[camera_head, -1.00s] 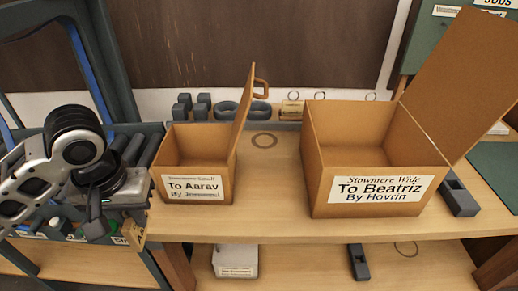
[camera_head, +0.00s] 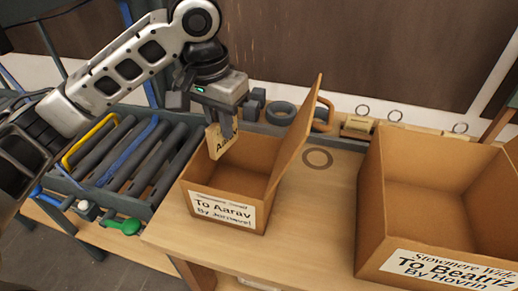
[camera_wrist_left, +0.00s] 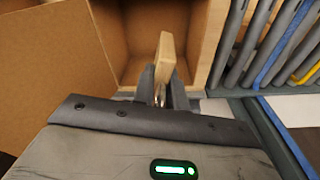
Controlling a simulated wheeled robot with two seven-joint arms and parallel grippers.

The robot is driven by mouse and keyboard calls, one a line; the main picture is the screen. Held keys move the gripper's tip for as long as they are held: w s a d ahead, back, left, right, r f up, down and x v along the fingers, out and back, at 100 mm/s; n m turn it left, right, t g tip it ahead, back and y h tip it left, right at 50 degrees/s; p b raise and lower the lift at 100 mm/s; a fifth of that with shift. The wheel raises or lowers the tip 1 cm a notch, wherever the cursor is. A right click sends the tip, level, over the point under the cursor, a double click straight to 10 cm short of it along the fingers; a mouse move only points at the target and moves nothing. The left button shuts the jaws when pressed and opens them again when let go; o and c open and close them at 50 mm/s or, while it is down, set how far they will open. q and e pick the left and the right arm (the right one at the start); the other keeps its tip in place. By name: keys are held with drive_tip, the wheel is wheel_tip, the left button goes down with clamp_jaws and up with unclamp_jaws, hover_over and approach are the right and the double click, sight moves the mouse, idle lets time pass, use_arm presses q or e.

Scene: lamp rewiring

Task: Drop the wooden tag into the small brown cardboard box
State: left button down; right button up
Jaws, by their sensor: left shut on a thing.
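The wooden tag (camera_head: 220,139) is a pale, flat piece with dark lettering. My left gripper (camera_head: 225,112) is shut on it, and the tag hangs down over the opening of the small brown cardboard box (camera_head: 200,187). The box is labelled "To Aarav", and its lid stands up on the right. In the left wrist view the tag (camera_wrist_left: 166,57) sticks out from between the fingers (camera_wrist_left: 163,88), with the open inside of the box (camera_wrist_left: 150,15) beyond it. The inside looks empty where it shows. My right gripper is in neither view.
A larger open box (camera_head: 366,200) labelled "To Beatriz" stands to the right. A rack of dark, blue and yellow bars (camera_head: 130,150) is at the left. Grey rings (camera_head: 281,113) and a small tan block (camera_head: 358,126) lie behind. Bare table shows between the boxes.

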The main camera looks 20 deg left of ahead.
sight(213, 111)
use_arm(q)
drive_tip(key=shift+w+f, duration=0.15)
drive_tip(key=shift+w, duration=0.15)
drive_tip(key=shift+f, duration=0.3)
drive_tip(key=f, duration=0.3)
drive_tip(key=shift+s+f, duration=0.35)
drive_tip(key=shift+f, duration=0.65)
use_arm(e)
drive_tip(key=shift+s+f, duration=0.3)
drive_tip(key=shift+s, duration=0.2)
use_arm(q)
drive_tip(key=c, duration=1.3)
unclamp_jaws()
drive_tip(key=shift+c, duration=0.2)
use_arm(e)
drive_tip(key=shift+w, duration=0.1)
use_arm(q)
drive_tip(key=shift+r, duration=0.15)
drive_tip(key=r, duration=0.4)
drive_tip(key=s+r, duration=0.1)
drive_tip(key=r, duration=0.6)
drive_tip(key=shift+s+a+r, duration=0.15)
drive_tip(key=shift+r, duration=0.2)
